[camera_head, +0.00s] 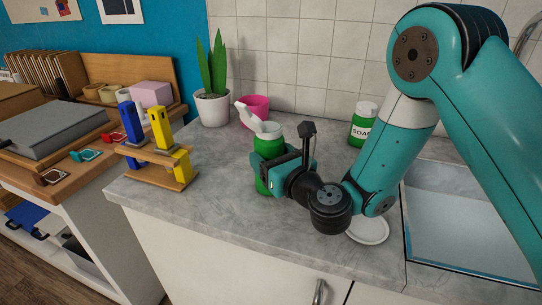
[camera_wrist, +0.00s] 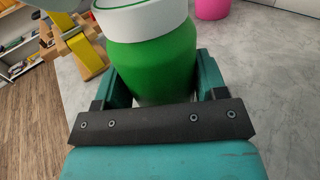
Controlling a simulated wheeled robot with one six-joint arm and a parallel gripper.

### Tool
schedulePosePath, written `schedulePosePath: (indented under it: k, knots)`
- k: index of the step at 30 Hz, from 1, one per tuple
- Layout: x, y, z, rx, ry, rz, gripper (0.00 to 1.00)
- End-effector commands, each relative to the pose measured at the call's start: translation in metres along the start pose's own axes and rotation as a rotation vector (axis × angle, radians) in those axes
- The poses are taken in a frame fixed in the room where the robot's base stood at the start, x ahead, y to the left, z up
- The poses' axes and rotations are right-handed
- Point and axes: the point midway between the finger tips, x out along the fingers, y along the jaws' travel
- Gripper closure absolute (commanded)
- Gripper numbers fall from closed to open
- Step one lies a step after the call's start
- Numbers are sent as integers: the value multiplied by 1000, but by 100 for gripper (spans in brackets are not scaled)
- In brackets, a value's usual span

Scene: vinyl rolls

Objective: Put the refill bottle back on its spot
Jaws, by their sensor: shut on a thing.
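My gripper (camera_wrist: 160,88) is shut on a green bottle (camera_wrist: 150,50) with a white top, with one finger on each side of its body. In the head view this bottle (camera_head: 268,148) is upright over the grey counter, with a white spout-like part (camera_head: 246,116) leaning up to the left. I cannot tell whether its base touches the counter. A second green bottle (camera_head: 362,126) with a white cap and a label reading SOAP stands by the tiled wall. The pictures do not settle which is the refill bottle. A white round dish (camera_head: 369,229) lies by the sink, partly behind my wrist.
A pink pot (camera_head: 257,105) and a potted plant (camera_head: 212,100) stand behind the held bottle. A wooden stand (camera_head: 160,172) with blue and yellow tools is at the counter's left end. The sink (camera_head: 462,225) is at right. Counter is clear between stand and bottle.

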Motion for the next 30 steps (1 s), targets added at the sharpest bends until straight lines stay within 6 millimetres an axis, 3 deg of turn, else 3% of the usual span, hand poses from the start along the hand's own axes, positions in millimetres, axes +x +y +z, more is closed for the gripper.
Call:
schedulePosePath:
  k: [6, 7, 10, 16, 17, 30]
  knots:
    - [0, 0, 0, 0, -2, 0, 87]
    - [0, 0, 0, 0, -2, 0, 30]
    - [0, 0, 0, 0, -1, 0, 7]
    - [0, 0, -1, 0, -1, 0, 5]
    - [0, 0, -2, 0, 1, 0, 0]
    - [0, 0, -1, 0, 0, 0, 0]
